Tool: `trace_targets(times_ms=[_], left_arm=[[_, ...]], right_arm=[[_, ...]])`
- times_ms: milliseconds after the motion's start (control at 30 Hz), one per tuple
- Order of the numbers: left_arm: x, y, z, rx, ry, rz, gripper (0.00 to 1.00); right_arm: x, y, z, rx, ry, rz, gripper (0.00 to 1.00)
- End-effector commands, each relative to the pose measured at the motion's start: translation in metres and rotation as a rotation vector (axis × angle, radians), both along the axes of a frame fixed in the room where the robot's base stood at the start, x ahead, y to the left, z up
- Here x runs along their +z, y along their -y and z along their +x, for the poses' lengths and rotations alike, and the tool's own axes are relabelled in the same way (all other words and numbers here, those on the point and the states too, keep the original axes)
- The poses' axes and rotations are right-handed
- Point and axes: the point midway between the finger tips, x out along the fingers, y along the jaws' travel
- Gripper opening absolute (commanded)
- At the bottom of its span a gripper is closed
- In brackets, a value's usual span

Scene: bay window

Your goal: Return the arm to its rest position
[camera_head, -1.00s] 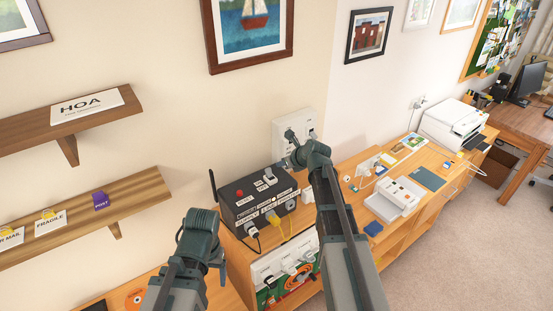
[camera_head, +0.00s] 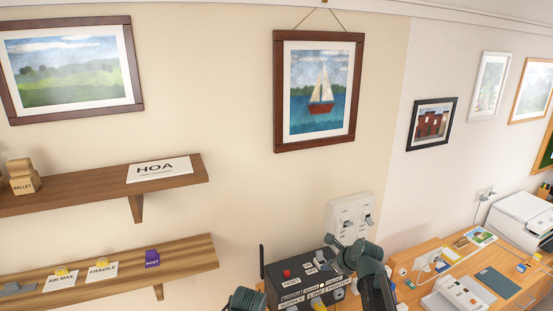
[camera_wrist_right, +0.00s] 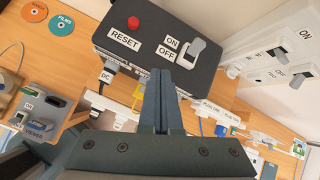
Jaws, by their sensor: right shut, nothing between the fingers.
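My right arm comes up from the bottom of the head view. Its gripper (camera_head: 333,266) is in front of a black box, just below a white wall switch plate (camera_head: 350,216). In the right wrist view the two dark fingers of this gripper (camera_wrist_right: 161,72) are together with nothing between them. They point at the front edge of the black box (camera_wrist_right: 150,45), which has a red RESET button and a white ON/OFF switch. I cannot tell the gap to the box. Only a rounded part of my left arm shows at the bottom edge; its gripper is out of view.
Two wooden shelves (camera_head: 100,187) hang at the left, carrying labels and small items. Framed pictures (camera_head: 319,92) hang above. A wooden desk (camera_head: 420,251) at the right holds a power strip, papers and a printer (camera_head: 522,222). Cables leave the box front (camera_wrist_right: 107,70).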

Motion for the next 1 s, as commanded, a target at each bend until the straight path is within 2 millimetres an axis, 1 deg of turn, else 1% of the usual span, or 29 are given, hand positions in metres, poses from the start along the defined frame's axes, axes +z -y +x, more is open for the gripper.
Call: trace_targets(times_ms=[33, 100, 167, 200, 267, 300, 367, 400, 467, 500, 600, 700, 800, 900, 1000], left_arm=[[-0.027, 0.000, 0.000, -0.002, 0.001, 0.000, 0.78], [-0.046, 0.000, 0.000, -0.006, 0.001, 0.000, 0.78], [-0.060, 0.000, 0.000, -0.008, 0.000, 0.000, 0.78], [-0.070, 0.000, 0.000, -0.010, 0.000, 0.001, 0.78], [-0.085, 0.000, 0.000, -0.013, 0.001, 0.001, 0.78], [-0.095, 0.000, 0.001, -0.015, 0.001, 0.001, 0.78], [-0.110, 0.000, 0.001, -0.017, 0.001, 0.002, 0.78], [-0.119, 0.000, 0.001, -0.019, 0.002, 0.001, 0.78], [-0.134, 0.000, 0.001, -0.021, 0.002, 0.001, 0.78], [-0.144, -0.001, 0.001, -0.023, 0.002, 0.002, 0.78], [-0.166, -0.001, 0.001, -0.027, 0.002, 0.002, 0.78], [-0.184, -0.001, 0.001, -0.031, 0.002, 0.003, 0.78], [-0.197, -0.001, 0.001, -0.034, 0.002, 0.003, 0.78], [-0.204, -0.001, 0.001, -0.037, 0.003, 0.003, 0.78], [-0.207, -0.001, 0.001, -0.038, 0.003, 0.003, 0.78]], right_arm=[[-0.033, -0.021, -0.018, 0.131, -0.005, -0.087, 0.00], [-0.060, -0.045, -0.039, 0.336, -0.008, -0.217, 0.00], [-0.082, -0.062, -0.058, 0.512, -0.009, -0.323, 0.00], [-0.096, -0.073, -0.071, 0.633, -0.008, -0.390, 0.00], [-0.117, -0.087, -0.091, 0.815, -0.008, -0.486, 0.00], [-0.130, -0.095, -0.105, 0.937, -0.006, -0.544, 0.00], [-0.150, -0.106, -0.125, 1.123, -0.002, -0.629, 0.00], [-0.162, -0.113, -0.138, 1.247, 0.001, -0.680, 0.00], [-0.181, -0.121, -0.159, 1.438, 0.006, -0.750, 0.00], [-0.193, -0.125, -0.173, 1.564, 0.011, -0.791, 0.00], [-0.218, -0.133, -0.204, 1.869, 0.023, -0.875, 0.00], [-0.237, -0.137, -0.231, 2.136, 0.035, -0.925, 0.00], [-0.250, -0.138, -0.250, 2.347, 0.049, -0.948, 0.00], [-0.257, -0.138, -0.262, 2.488, 0.058, -0.953, 0.00], [-0.259, -0.138, -0.268, 2.566, 0.064, -0.956, 0.00]])
